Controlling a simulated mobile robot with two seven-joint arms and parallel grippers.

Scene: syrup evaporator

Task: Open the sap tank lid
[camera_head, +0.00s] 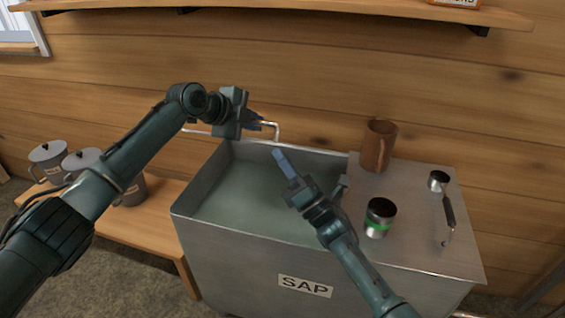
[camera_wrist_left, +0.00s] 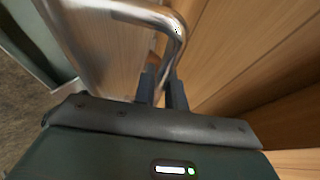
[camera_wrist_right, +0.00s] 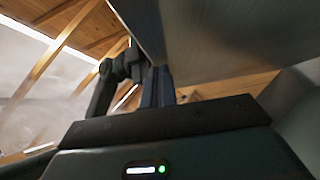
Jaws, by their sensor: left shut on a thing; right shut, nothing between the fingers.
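The steel sap tank (camera_head: 250,268) carries a SAP label, and its left part stands open with pale greenish liquid (camera_head: 255,195) inside. The lid itself is hard to make out in the head view. A bent metal bar handle (camera_head: 277,132) shows behind the tank's rear edge, and it looms large in the left wrist view (camera_wrist_left: 178,30). My left gripper (camera_head: 262,123) is shut on this handle; its fingers (camera_wrist_left: 163,90) meet the bar. My right gripper (camera_head: 279,156) is shut and empty, its tips over the opening near the rear edge. A grey metal panel (camera_wrist_right: 210,40) is close beside its fingers.
A wooden bench (camera_head: 160,228) with several grey lidded pots (camera_head: 50,160) is at left. The plank wall rises close behind the tank.

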